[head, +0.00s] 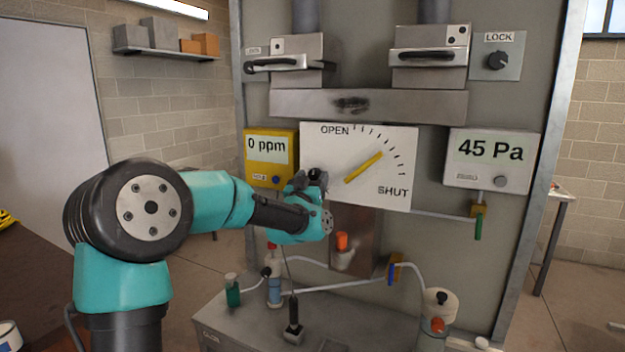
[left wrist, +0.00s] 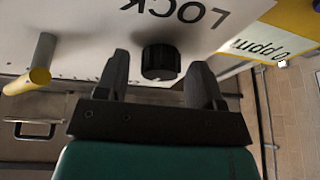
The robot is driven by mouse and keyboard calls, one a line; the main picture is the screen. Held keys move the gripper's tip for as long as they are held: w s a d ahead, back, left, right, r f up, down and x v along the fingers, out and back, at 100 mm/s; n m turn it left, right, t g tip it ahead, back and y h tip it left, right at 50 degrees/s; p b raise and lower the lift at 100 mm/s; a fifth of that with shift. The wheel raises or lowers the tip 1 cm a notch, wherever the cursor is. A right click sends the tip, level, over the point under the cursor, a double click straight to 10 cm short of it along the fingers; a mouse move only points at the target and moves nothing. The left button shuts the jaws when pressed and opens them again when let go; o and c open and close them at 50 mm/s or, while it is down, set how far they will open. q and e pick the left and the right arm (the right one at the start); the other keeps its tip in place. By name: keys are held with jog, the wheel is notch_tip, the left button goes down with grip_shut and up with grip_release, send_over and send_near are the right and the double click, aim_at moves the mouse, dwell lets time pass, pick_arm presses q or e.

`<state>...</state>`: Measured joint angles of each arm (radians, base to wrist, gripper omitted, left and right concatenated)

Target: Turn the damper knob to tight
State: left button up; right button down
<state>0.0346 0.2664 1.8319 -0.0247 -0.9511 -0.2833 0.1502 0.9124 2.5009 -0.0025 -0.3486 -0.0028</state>
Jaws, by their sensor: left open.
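A white damper plate (head: 400,140) carries a dial marked OPEN and SHUT. Its yellow lever (head: 364,167) slants between lower left and upper right. In the left wrist view a round black knob (left wrist: 160,62) sits on the white plate beside an upside-down LOCK label, and the yellow lever (left wrist: 28,82) juts out at the left. My left gripper (head: 313,178) is at the plate's lower left corner. In the wrist view its open fingers (left wrist: 157,75) stand on either side of the knob, with gaps visible. No tight marking is readable. My right gripper is not seen.
A yellow 0 ppm meter (head: 257,150) is close left of the plate; a 45 Pa gauge (head: 490,150) hangs at right. Another LOCK knob (head: 496,61) is at upper right. Tubes and bottles stand on the grey bench (head: 250,325) below.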

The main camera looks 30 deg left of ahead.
pick_arm(q)
jog(key=shift+w, duration=0.1)
jog(key=shift+c, duration=0.3)
jog(key=c, duration=0.9)
jog(key=shift+o, duration=0.2)
jog(key=shift+m+h, duration=0.3)
jog(key=shift+m, duration=0.3)
jog(key=m+h, duration=0.1)
jog(key=m, duration=0.2)
jog(key=m+h, duration=0.2)
jog(key=m, duration=0.1)
jog(key=shift+a+h, duration=0.2)
jog(key=shift+h, duration=0.1)
jog(key=m+h, duration=0.1)
jog(key=m, duration=0.3)
jog(key=m+g+h, duration=0.1)
jog(key=m+h, duration=0.1)
jog(key=m, duration=0.2)
jog(key=shift+a, duration=0.1)
jog(key=m+g+h, duration=0.1)
jog(key=m, duration=0.4)
jog(key=shift+r+g+h, duration=0.15)
jog(key=shift+g+h, duration=0.25)
jog(key=m+g, duration=0.1)
jog(key=m, duration=0.1)
jog(key=m+g, duration=0.1)
jog(key=m, duration=0.2)
jog(key=shift+r, duration=0.15)
jog(key=shift+m, duration=0.4)
